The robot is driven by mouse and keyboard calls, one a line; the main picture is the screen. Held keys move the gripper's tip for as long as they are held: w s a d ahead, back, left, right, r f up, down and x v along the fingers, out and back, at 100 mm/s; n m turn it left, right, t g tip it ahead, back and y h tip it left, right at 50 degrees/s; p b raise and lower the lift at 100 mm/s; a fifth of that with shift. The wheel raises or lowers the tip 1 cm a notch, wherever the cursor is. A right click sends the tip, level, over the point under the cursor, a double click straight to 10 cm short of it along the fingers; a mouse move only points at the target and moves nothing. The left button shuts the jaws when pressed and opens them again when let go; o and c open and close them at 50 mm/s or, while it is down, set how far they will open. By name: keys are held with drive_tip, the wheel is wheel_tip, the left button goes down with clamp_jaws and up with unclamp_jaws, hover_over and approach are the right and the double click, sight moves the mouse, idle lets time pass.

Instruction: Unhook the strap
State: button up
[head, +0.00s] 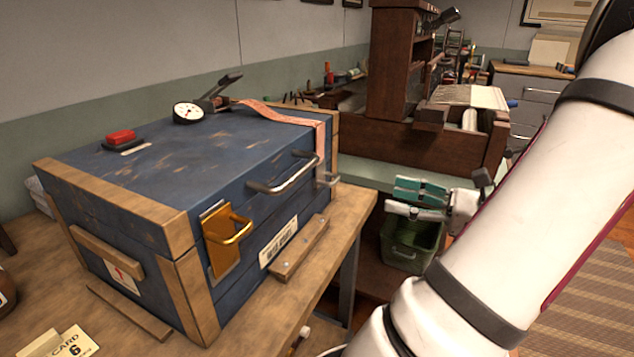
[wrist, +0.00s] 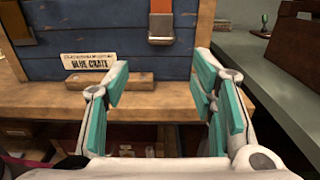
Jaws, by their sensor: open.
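A blue wooden crate (head: 190,160) with light wood edging stands on a wooden bench. A faded red strap (head: 320,140) runs across its lid near the right end and down the front. The strap's lower end meets a metal hook (head: 327,181) on the front face. In the wrist view the strap (wrist: 160,7) hangs at top centre, with the metal hook (wrist: 161,30) at its lower end. My gripper (head: 391,198) has teal pads and is right of the crate's front, apart from it. In the wrist view my gripper (wrist: 162,78) is open and empty, its fingers below and either side of the hook.
The crate's front has a metal handle (head: 284,175), an orange latch (head: 228,235) and a wooden block (head: 300,247). A gauge (head: 188,112) and a red-topped item (head: 121,137) lie on the lid. A green bin (head: 410,247) stands low behind my gripper.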

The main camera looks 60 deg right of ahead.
sight(336, 179)
drive_tip(key=w+b, duration=0.1)
drive_tip(key=w, duration=0.3)
drive_tip(key=w+b, duration=0.1)
drive_tip(key=w, duration=0.4)
drive_tip(key=w+a+b, duration=0.1)
drive_tip(key=w+b, duration=0.1)
drive_tip(key=w, duration=0.2)
drive_tip(key=shift+w+a, duration=0.1)
drive_tip(key=shift+w, duration=0.3)
clamp_jaws()
